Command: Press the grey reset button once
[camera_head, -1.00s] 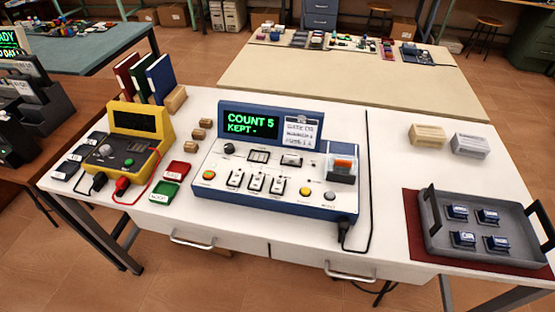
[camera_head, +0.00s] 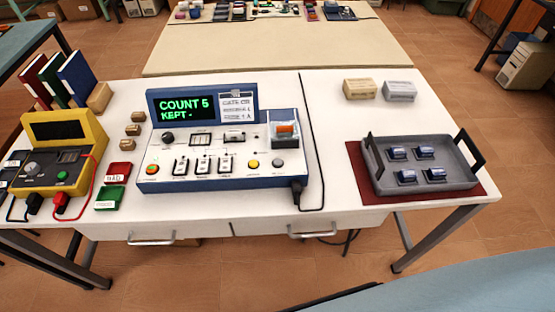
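A blue and white control box (camera_head: 222,150) stands on the white table. Its screen (camera_head: 186,107) reads "COUNT 5" and "KEPT -" in green. A small grey round button (camera_head: 278,163) is at the lower right of its front panel. The labels under the buttons are too small to read. Neither of my grippers is in view.
A grey tray (camera_head: 375,183) with several small blue parts sits on a red mat at the right. A yellow meter (camera_head: 62,145) with leads stands at the left, near red and green blocks (camera_head: 109,198). Bare tabletop lies between box and tray.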

